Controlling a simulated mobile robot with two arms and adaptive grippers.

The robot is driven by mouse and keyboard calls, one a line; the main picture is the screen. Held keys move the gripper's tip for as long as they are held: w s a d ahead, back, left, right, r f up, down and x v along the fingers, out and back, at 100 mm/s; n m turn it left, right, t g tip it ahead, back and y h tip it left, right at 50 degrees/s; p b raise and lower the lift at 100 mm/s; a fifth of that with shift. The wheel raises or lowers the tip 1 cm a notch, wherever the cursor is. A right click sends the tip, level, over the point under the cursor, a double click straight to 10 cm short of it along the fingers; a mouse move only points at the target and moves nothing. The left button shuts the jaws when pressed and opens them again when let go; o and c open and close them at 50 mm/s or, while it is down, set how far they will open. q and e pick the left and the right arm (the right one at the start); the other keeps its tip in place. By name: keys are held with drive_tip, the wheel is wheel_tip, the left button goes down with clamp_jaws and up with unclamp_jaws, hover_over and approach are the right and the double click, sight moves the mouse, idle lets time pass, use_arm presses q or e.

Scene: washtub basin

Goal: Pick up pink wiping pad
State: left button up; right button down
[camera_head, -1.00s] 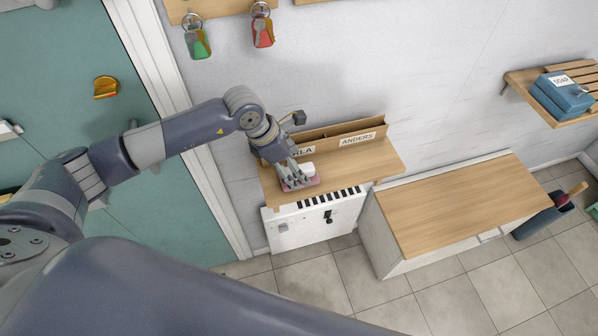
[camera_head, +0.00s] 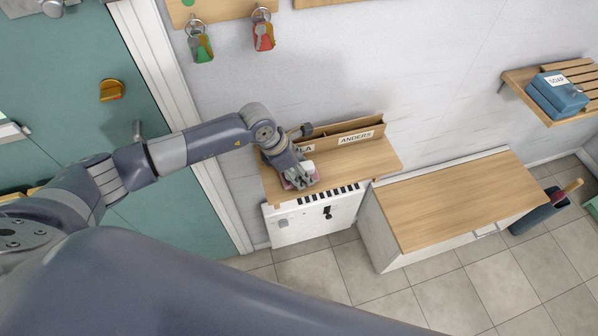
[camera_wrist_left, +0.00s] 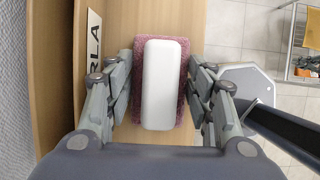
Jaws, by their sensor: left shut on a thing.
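The pink wiping pad (camera_wrist_left: 185,108) has a white block-shaped grip on top and lies on the wooden shelf (camera_head: 365,160). In the left wrist view it sits between the fingers of my left gripper (camera_wrist_left: 160,92), which is shut on it from both sides. In the head view the left gripper (camera_head: 299,178) is low over the left part of the shelf, and the pad (camera_head: 288,185) shows only partly around the fingers. I cannot tell whether the pad is lifted off the shelf. My right gripper is not in view.
A wooden letter holder labelled ANDERS (camera_head: 355,138) stands behind the pad against the wall. A white radiator-like unit (camera_head: 300,222) is under the shelf. A wood-topped cabinet (camera_head: 460,200) stands to the right, with bare top. Keys (camera_head: 200,45) hang above.

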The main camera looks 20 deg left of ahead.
use_arm(q)
drive_tip(key=shift+r, duration=0.1)
drive_tip(key=shift+r+b, duration=0.45)
drive_tip(key=shift+b, duration=0.1)
drive_tip(key=shift+s+r+b, duration=0.25)
drive_tip(key=shift+r+b, duration=0.65)
drive_tip(key=shift+r, duration=0.15)
drive_tip(key=s+d+r+b, duration=0.1)
drive_tip(key=s+b, duration=0.4)
drive_tip(key=s, duration=1)
drive_tip(key=shift+s+r+b, duration=0.25)
drive_tip(key=shift+r+b, duration=0.1)
drive_tip(key=shift+r, duration=0.05)
drive_tip(key=o, duration=0.5)
drive_tip(key=c, duration=0.4)
